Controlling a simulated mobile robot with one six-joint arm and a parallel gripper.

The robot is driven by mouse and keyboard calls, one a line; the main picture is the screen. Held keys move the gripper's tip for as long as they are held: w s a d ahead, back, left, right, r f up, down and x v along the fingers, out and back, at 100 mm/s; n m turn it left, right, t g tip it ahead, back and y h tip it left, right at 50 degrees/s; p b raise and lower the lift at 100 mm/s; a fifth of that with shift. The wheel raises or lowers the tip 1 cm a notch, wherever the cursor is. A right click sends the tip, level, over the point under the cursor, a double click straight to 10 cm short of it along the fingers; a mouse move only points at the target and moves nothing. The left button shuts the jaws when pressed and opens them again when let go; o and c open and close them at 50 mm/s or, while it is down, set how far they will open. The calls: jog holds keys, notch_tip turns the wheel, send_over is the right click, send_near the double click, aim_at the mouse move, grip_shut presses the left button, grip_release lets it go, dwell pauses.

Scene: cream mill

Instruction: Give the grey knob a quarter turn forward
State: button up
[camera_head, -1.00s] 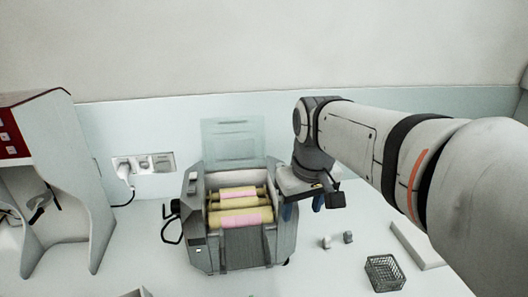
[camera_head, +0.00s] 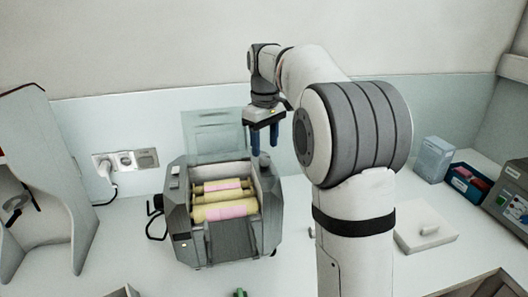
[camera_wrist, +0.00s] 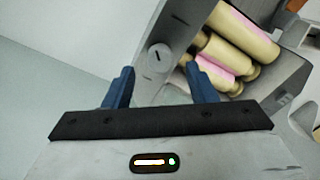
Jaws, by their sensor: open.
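The mill (camera_head: 187,238) is a grey machine on the white worktop, with its clear cover (camera_head: 207,133) raised at the back. Its cream and pink rollers (camera_head: 222,210) show; they also show in the wrist view (camera_wrist: 239,39). A round light-grey knob (camera_wrist: 159,57) with a dark slot line sits on the mill's side panel (camera_wrist: 180,20) in the wrist view. My gripper (camera_head: 264,150) points down by the mill's right rear side, its blue fingers spread. In the wrist view, my gripper (camera_wrist: 158,73) has one finger either side of the knob, apparently not touching it.
A wall socket with a plugged cable (camera_head: 107,170) is at left. A tall white machine (camera_head: 45,190) stands far left. A white slab (camera_head: 425,236), a blue-grey box (camera_head: 433,158) and a bin of red and blue items (camera_head: 468,182) are at right.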

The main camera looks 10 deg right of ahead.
aim_at(265, 156)
jog(key=shift+f, duration=1.6)
jog(key=shift+c, duration=0.2)
jog(key=c, duration=0.9)
